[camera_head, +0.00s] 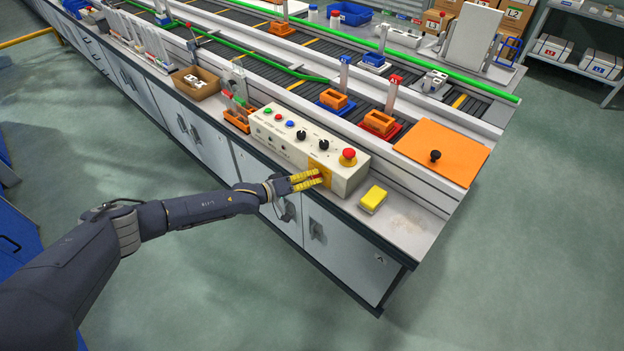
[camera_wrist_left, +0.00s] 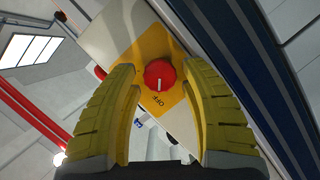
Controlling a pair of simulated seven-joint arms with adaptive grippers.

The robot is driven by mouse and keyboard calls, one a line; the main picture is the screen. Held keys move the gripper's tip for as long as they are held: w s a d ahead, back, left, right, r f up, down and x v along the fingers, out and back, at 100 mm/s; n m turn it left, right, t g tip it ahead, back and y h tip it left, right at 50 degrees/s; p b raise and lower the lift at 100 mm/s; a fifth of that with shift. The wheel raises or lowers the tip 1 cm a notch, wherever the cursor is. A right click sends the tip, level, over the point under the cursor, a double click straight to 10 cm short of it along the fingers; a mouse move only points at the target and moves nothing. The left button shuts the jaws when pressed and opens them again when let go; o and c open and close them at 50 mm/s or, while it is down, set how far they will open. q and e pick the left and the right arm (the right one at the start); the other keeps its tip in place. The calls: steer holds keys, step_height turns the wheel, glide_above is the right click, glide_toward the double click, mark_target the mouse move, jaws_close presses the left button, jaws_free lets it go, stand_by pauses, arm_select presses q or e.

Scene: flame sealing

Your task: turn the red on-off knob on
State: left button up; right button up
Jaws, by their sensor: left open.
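The red on-off knob (camera_wrist_left: 160,76) sits on a yellow plate (camera_wrist_left: 152,45) in the left wrist view. A white mark shows on the knob, and the word OFF is printed on the plate below it. The plate is on the front of the cream control box (camera_head: 345,184). My left gripper (camera_head: 321,177) is in front of this plate, with its yellow fingers (camera_wrist_left: 160,82) open on either side of the knob. I cannot tell whether they touch it. In the head view the fingers largely hide the knob. My right gripper is not in view.
A red mushroom button (camera_head: 348,154) stands on top of the box, near black dials and small coloured buttons. A yellow sponge-like block (camera_head: 373,198) lies to the right on the bench. An orange board (camera_head: 445,150) with a black handle is behind it.

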arm_select(q)
steer(key=shift+w+d, duration=0.1)
steer(key=shift+d, duration=0.1)
steer(key=shift+c, duration=0.3)
jaws_close()
steer(key=shift+d+m+t+y, duration=0.1)
steer(key=shift+m+t+y, duration=0.8)
steer(key=shift+m, duration=1.25)
steer(key=shift+d+m+t+y, duration=0.1)
steer(key=shift+m+t+y, duration=0.8)
steer(key=shift+m, duration=1.2)
steer(key=shift+m+t+y, duration=0.5)
steer(key=shift+m+y, duration=0.7)
steer(key=shift+m, duration=0.95)
